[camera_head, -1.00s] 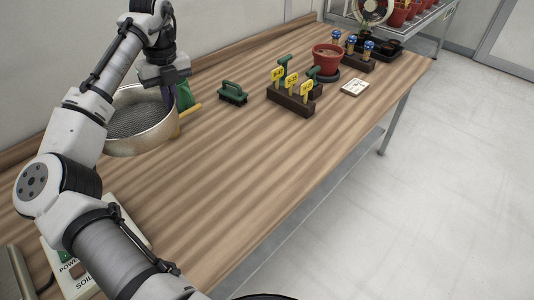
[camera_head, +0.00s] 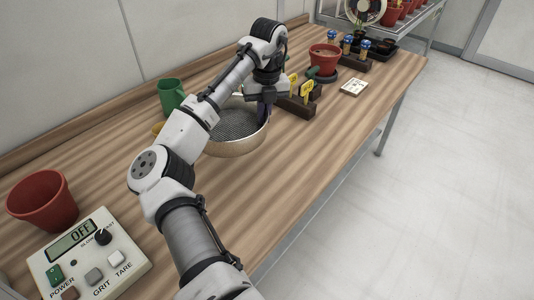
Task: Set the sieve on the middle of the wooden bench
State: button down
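The round sieve (camera_head: 238,149), with a pale wooden rim and dark mesh, is at the middle of the wooden bench (camera_head: 300,165), partly behind my arm. My gripper (camera_head: 264,112) points down at the sieve's right rim and looks shut on it. The fingertips are partly hidden by the rim. I cannot tell whether the sieve's underside touches the bench or is slightly above it.
A dark block with yellow labels (camera_head: 298,102) stands close right of the sieve. A red pot (camera_head: 43,201) and scale (camera_head: 88,262) are front left. A red pot (camera_head: 324,59) stands farther back. The front bench is clear.

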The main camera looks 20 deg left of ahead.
send_over(267, 161)
notch_tip(267, 161, down, 10)
jog(key=shift+w+r, duration=0.15)
jog(key=shift+r, duration=0.05)
jog(key=shift+f, duration=2.2)
jog(key=shift+f+b, duration=0.1)
jog(key=shift+b, duration=0.2)
jog(key=c, duration=2)
grip_release()
jog(key=shift+f, duration=0.1)
jog(key=shift+c, duration=0.2)
jog(key=o, duration=0.4)
jog(key=r, duration=1.2)
jog(key=shift+w+d+r+p, duration=0.2)
jog(key=shift+d+r+p, duration=0.05)
jog(key=shift+d+p, duration=0.05)
